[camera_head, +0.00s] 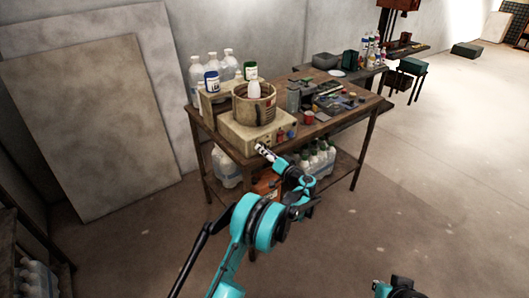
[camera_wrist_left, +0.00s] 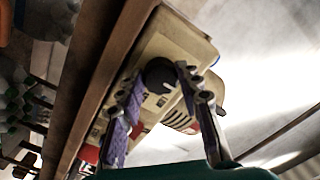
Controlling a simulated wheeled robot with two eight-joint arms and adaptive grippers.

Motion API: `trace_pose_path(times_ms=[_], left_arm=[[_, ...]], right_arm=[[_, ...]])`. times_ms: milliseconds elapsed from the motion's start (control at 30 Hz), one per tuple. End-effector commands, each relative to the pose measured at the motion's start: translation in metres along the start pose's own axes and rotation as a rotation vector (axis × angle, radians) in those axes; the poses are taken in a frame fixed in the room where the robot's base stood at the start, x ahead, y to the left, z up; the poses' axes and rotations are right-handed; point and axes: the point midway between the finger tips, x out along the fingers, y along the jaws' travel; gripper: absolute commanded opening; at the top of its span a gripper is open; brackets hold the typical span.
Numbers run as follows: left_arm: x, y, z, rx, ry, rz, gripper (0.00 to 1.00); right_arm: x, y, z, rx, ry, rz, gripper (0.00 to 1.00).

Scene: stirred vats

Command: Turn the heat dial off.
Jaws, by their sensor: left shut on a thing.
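The beige heater unit (camera_head: 238,136) sits at the front of the wooden workbench, with a brown vat (camera_head: 242,108) on top. Its black round heat dial (camera_wrist_left: 158,72) shows in the left wrist view on the unit's front face. My left gripper (camera_head: 263,151) reaches up to that front face. In the wrist view its two fingers (camera_wrist_left: 158,88) stand on either side of the dial, shut on it. In the head view the gripper hides the dial. Part of my right arm's end (camera_head: 394,288) shows at the bottom edge; its jaws cannot be made out.
White-capped bottles (camera_head: 228,62) and labelled jars (camera_head: 211,82) stand behind the vat. Tools, a red can (camera_head: 308,117) and boxes cover the bench's right side. Jugs (camera_head: 226,168) stand on the lower shelf. The floor (camera_head: 430,190) to the right is clear.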

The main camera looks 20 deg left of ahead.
Motion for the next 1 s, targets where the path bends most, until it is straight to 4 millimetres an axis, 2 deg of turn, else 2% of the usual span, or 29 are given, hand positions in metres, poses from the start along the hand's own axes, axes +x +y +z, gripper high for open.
trace_pose_path(times_ms=[33,100,467,567,800,1000], left_arm=[[0.000,0.001,0.001,-0.002,-0.002,0.001,0.40],[0.000,0.001,0.001,-0.001,-0.002,0.001,0.56],[-0.004,0.000,0.000,0.000,0.000,0.001,0.56],[-0.017,0.001,-0.001,0.000,0.002,0.003,0.56],[-0.068,0.001,-0.001,0.000,0.002,0.003,0.56],[-0.104,0.001,0.000,0.000,0.001,0.003,0.56]], right_arm=[[0.000,0.000,0.000,0.000,0.000,0.000,0.00],[0.000,0.000,0.000,0.000,0.000,0.000,0.00],[0.000,0.000,0.000,0.000,0.000,0.000,0.00],[0.000,0.000,0.000,0.000,0.000,0.000,0.00],[0.000,0.000,0.000,0.000,0.000,0.000,0.00],[0.000,0.000,0.000,0.000,0.000,0.000,0.00]])
